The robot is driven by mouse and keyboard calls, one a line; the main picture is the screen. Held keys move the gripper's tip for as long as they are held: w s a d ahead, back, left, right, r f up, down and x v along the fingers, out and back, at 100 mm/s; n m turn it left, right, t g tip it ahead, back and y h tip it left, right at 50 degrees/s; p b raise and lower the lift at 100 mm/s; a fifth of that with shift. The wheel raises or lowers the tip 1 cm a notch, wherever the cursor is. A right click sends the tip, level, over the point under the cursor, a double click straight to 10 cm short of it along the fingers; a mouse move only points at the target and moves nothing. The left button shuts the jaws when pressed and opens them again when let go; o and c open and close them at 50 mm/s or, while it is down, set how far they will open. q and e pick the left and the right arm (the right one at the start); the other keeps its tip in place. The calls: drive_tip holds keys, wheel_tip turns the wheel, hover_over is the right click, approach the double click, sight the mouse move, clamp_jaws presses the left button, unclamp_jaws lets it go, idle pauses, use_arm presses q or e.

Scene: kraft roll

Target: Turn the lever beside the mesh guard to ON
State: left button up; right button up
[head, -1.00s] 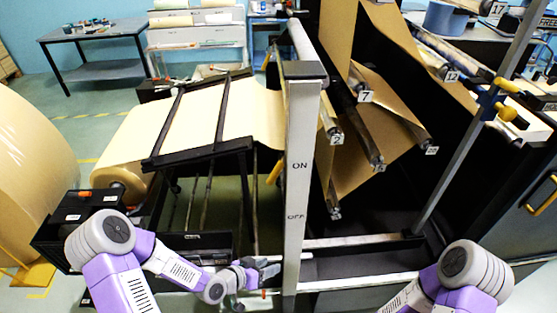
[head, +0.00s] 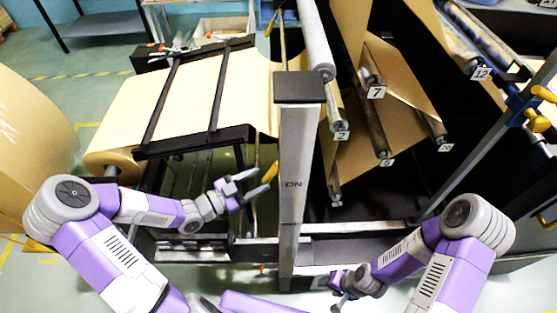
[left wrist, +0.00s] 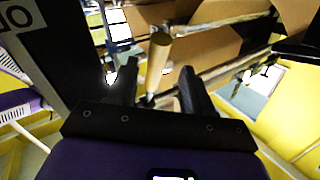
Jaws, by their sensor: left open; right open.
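The lever (head: 270,172) has a yellow handle and sits just left of a pale upright post (head: 297,140) marked ON and, below it, a partly legible second label. My left gripper (head: 256,186) is open, close to the handle's lower left end. In the left wrist view the yellowish handle (left wrist: 158,60) stands between and beyond my two open black fingers (left wrist: 155,85); contact cannot be told. My right gripper (head: 342,281) is open and empty, low and right of the post. I cannot clearly make out the mesh guard.
A paper web (head: 190,100) runs to the left of the post under dark bars. Rollers with number tags (head: 376,92) and brown paper fill the right side. A large paper roll (head: 35,130) stands at far left. A lower cross rail (head: 350,228) runs right from the post.

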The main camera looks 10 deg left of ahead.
sight(266, 177)
use_arm(q)
drive_tip(key=x, duration=0.6)
drive_tip(key=shift+d, duration=0.3)
clamp_jaws()
